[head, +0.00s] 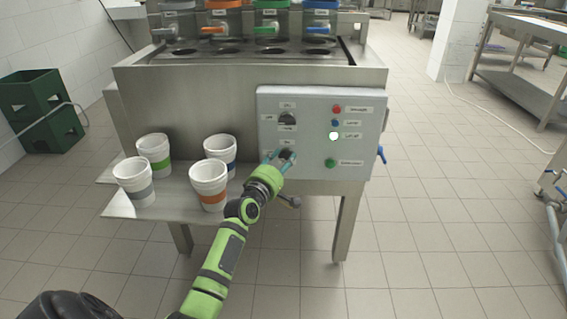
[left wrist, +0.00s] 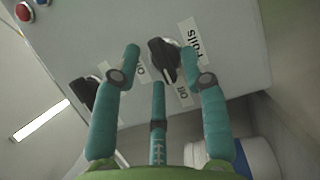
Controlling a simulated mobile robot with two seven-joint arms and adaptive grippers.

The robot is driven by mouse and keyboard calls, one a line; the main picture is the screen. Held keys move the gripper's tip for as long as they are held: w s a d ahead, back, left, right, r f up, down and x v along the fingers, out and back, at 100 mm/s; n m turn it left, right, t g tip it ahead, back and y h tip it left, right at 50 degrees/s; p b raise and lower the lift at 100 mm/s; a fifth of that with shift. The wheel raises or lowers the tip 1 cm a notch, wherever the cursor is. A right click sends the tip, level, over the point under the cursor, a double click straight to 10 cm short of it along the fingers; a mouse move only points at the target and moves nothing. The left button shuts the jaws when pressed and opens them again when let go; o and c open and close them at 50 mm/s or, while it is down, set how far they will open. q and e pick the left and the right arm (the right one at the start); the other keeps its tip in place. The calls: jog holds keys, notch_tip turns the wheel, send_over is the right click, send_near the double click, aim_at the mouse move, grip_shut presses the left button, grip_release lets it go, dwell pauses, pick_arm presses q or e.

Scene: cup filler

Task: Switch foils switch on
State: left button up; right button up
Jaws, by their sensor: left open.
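The grey control panel (head: 310,95) on the steel machine carries two black rotary switches. The lower switch (head: 288,153) is partly covered by my left gripper (head: 276,158). In the left wrist view the foils switch (left wrist: 163,60) is a black knob beside a white "Foils" label (left wrist: 190,42). My left gripper (left wrist: 162,68) is open, with its teal fingers spread on both sides of this knob. I cannot tell whether a finger touches it. The upper switch (head: 288,118) also shows in the left wrist view (left wrist: 86,92). My right gripper is not in view.
Several white cups with coloured bands, one orange (head: 209,185), stand on a steel shelf (head: 120,208) left of the gripper.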

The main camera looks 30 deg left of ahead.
pick_arm(q)
jog(key=shift+w, duration=0.3)
grip_shut()
